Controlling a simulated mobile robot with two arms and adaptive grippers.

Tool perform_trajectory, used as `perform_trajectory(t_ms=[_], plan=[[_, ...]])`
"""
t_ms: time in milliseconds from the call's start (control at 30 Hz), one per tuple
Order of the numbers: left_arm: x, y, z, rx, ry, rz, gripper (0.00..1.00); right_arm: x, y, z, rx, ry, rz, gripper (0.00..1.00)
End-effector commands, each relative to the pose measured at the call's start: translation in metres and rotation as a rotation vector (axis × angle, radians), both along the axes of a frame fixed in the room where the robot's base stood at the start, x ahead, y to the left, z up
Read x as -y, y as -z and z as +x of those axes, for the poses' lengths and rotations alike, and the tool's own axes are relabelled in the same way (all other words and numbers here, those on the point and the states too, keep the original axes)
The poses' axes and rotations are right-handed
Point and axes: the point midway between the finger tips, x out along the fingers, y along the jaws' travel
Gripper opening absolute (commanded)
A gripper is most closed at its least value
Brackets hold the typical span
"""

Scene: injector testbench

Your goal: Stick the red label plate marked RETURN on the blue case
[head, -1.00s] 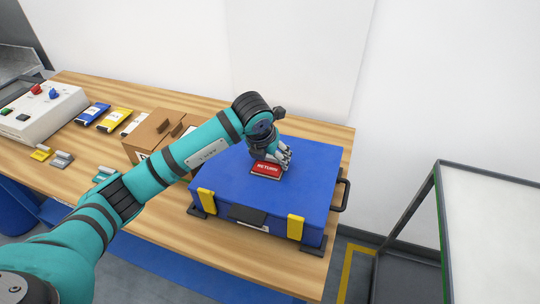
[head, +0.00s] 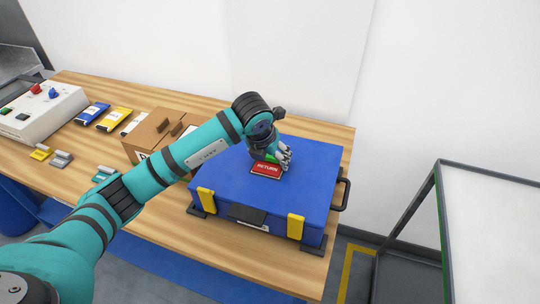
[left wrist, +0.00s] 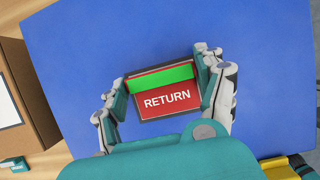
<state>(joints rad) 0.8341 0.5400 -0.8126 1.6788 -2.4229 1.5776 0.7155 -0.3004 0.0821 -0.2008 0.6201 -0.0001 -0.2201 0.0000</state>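The red label plate marked RETURN (head: 267,168) lies flat on the lid of the blue case (head: 225,185), toward the back of the lid. In the left wrist view the plate (left wrist: 166,101) has a bright green bar along its far edge. My left gripper (head: 280,157) is right over the plate. Its two fingers (left wrist: 162,85) stand at the plate's left and right sides, close to the ends of the green bar. I cannot tell whether they press on it or stand just clear. My right gripper is not in view.
A brown box (head: 150,130) stands left of the case. Blue and yellow packets (head: 115,119), small blocks (head: 62,159) and a white control box (head: 40,112) are further left on the wooden table. A grey-framed cart (head: 440,200) stands at the right.

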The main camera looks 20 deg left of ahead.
Motion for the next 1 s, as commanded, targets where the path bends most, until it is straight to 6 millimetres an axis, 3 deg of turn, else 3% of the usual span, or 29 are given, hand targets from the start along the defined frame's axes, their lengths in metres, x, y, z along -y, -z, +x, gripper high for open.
perform_trajectory(t_ms=[33, 167, 533, 1000], plan=[[0.000, 0.002, -0.001, -0.006, 0.001, 0.002, 0.79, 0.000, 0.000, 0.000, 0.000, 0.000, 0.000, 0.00], [0.000, 0.002, -0.001, -0.005, 0.001, 0.001, 0.96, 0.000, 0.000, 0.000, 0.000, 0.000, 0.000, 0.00], [0.000, -0.004, -0.002, 0.000, 0.001, 0.000, 0.97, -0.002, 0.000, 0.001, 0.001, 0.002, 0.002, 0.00], [-0.005, -0.086, -0.036, 0.001, 0.001, 0.002, 0.97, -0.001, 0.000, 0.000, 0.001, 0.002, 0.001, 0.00]])
